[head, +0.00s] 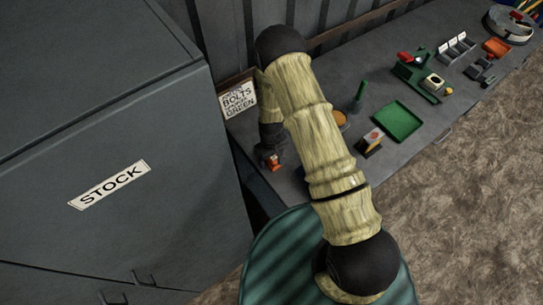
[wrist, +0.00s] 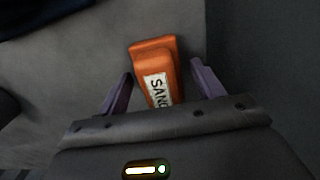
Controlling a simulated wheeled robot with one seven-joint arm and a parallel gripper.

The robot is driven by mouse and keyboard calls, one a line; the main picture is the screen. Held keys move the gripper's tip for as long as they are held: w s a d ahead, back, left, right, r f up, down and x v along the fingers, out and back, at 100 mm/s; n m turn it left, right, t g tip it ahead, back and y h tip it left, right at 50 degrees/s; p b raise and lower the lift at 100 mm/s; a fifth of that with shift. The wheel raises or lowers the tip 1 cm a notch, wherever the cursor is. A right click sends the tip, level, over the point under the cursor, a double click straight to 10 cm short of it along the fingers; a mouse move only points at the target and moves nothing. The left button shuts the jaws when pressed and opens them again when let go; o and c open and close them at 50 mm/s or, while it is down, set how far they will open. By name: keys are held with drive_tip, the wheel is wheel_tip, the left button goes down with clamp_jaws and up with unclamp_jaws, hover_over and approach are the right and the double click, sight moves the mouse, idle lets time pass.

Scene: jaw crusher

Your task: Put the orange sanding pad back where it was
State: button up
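The orange sanding pad (wrist: 152,58) lies on the grey bench top in the wrist view, with a white label reading "SAN" and the rest cut off. My gripper (wrist: 162,70) is open around it, one purple finger on each side, with a visible gap to the pad on both sides. In the head view the orange pad (head: 273,163) shows small at the left end of the bench, just below the end of my arm. My fingers are too small to make out there.
A grey STOCK cabinet (head: 110,185) stands close on the left. A "BOLTS GREEN" sign (head: 238,100) leans at the back.

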drive_tip(key=shift+r, duration=0.3)
drive_tip(key=shift+w+r+b, duration=0.15)
drive_tip(key=shift+r+b, duration=0.25)
drive_tip(key=shift+r, duration=0.3)
wheel_tip(320, 180, up, 10)
drive_tip(key=b, duration=0.3)
drive_tip(key=shift+s+r, duration=0.2)
drive_tip(key=shift+s, duration=0.05)
drive_tip(key=s+d+r+m+t, duration=0.1)
drive_tip(key=s+d+r+m, duration=0.2)
drive_tip(key=s+d+r, duration=0.3)
drive_tip(key=s+d+r+m+t, duration=0.1)
drive_tip(key=s+d+r+m, duration=0.2)
drive_tip(key=r, duration=0.9)
drive_tip(key=s+d, duration=0.3)
drive_tip(key=d, duration=0.1)
drive_tip(key=shift+d+m+t, duration=0.25)
drive_tip(key=shift+m+t, duration=0.05)
drive_tip(key=shift+m, duration=0.1)
